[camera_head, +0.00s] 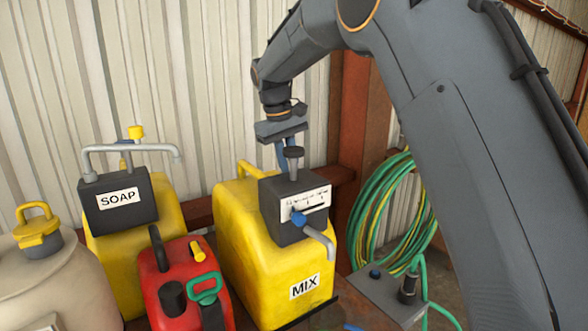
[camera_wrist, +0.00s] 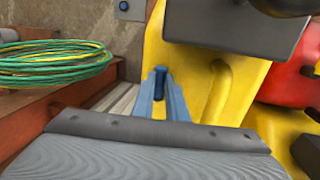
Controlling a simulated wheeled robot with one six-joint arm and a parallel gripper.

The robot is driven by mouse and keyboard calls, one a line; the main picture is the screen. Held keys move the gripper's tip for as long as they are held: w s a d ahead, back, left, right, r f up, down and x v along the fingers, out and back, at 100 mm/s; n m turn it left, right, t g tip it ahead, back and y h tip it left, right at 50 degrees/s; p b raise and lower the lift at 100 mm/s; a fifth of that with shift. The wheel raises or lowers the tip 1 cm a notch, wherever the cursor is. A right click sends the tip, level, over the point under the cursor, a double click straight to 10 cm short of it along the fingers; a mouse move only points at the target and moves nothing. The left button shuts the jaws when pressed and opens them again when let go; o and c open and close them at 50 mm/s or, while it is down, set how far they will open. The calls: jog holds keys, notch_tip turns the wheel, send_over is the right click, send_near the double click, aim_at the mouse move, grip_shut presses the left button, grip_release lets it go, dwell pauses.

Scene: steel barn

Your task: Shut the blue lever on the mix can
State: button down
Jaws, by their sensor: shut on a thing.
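The yellow mix can (camera_head: 240,245) stands on a dark surface, with a dark block (camera_head: 288,232) on top. In the wrist view my gripper (camera_wrist: 160,92) is shut on the blue lever (camera_wrist: 160,77), whose dark blue end shows between the fingertips, beside the block (camera_wrist: 235,38). The rest of the lever is hidden.
A soap can (camera_head: 150,262) and a red can (camera_head: 180,290) stand to the left, with a cream container (camera_head: 55,285) farther left. A green hose coil (camera_head: 375,212) hangs right of the mix can, near a rust-red post (camera_head: 360,120). The corrugated wall is close behind.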

jog(key=shift+w+a+r, duration=0.15)
jog(key=shift+r, duration=0.1)
jog(key=c, duration=1.8)
grip_release()
jog(key=shift+o, duration=0.2)
jog(key=shift+f, duration=0.15)
notch_tip(320, 180, up, 8)
jog(key=a+b, duration=0.1)
jog(key=b, duration=0.2)
jog(key=shift+s+f, duration=0.15)
jog(key=shift+s, duration=0.25)
